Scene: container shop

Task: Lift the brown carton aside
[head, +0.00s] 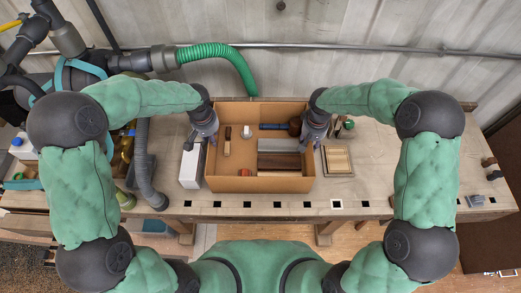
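The brown carton (260,184) is an open-topped box in the middle of the workbench, seen from above, with its walls upright. My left gripper (201,142) is at its left wall, near the back corner. My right gripper (311,145) is at its right wall, at about the same depth. Both point down, and their fingertips are small and dark here. I cannot tell whether the fingers close on the walls or stand apart from them. Inside the carton lie a wooden-handled brush, a blue tool, a grey and dark-brown block, and a small red item.
A white box (190,169) stands close along the carton's left side. A wooden tray (338,161) lies just to its right. A green hose (222,52) hangs behind it. The bench (400,185) is mostly clear farther right. Its left end is crowded with tools.

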